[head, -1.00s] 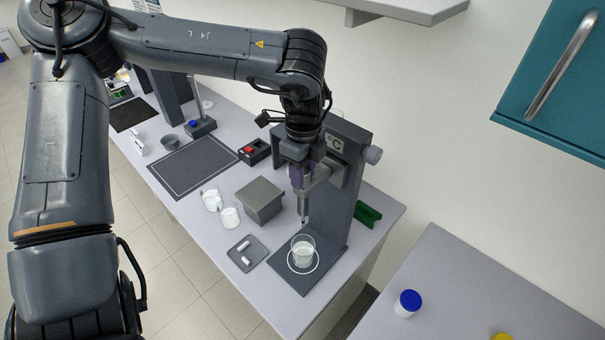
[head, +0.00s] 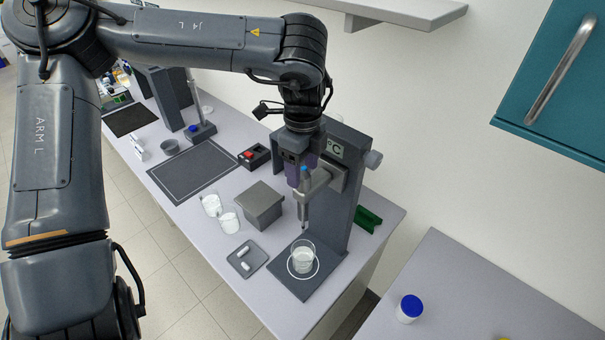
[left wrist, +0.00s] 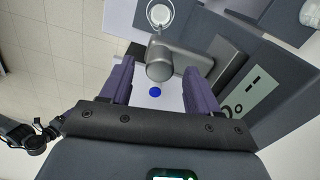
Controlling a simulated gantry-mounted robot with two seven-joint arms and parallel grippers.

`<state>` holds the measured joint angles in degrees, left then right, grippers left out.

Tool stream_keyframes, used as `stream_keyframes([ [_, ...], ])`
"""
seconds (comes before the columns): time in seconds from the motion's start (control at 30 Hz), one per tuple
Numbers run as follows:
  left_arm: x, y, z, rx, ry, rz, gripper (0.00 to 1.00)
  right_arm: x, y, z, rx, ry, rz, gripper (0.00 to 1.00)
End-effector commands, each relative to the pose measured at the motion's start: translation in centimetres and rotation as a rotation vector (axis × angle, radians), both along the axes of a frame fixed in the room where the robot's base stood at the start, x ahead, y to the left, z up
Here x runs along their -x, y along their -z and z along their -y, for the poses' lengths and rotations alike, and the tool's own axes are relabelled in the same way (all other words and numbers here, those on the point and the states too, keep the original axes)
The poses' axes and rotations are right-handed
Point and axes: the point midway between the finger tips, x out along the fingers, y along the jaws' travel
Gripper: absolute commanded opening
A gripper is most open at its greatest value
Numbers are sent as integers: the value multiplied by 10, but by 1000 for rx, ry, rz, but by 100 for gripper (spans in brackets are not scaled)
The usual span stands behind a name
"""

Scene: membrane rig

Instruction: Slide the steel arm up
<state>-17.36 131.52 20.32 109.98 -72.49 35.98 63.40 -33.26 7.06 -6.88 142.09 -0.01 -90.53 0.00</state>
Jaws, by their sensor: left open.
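The steel arm (head: 318,187) reaches out sideways from the dark upright stand (head: 342,212) and carries a thin upright probe (head: 305,209) with a blue top. The probe's lower end is above a glass beaker (head: 303,258) on the stand's base. My left gripper (head: 298,179) has purple fingers and is open at the outer end of the steel arm, beside the probe's top. In the left wrist view, the steel arm (left wrist: 190,60) comes in from the right, and its round end lies between or just beyond my open fingertips (left wrist: 160,70); I cannot tell whether they touch. My right gripper is not in view.
A grey block (head: 260,204), glass beakers (head: 228,222) and a small tray (head: 246,259) stand to the left. A white shelf (head: 395,10) and a teal cabinet (head: 560,75) hang above, right.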

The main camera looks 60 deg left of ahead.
Motion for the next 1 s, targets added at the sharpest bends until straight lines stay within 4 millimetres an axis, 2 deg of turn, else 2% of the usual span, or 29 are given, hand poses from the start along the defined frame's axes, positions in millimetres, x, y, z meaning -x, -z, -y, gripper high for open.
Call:
stream_keyframes([
  [0.3,-1,-55,0,-3,0,3,61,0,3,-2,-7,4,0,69],
  [0.5,-1,-77,0,-2,0,1,61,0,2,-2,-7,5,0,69],
  [1.0,0,-83,0,0,1,0,61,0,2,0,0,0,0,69],
])
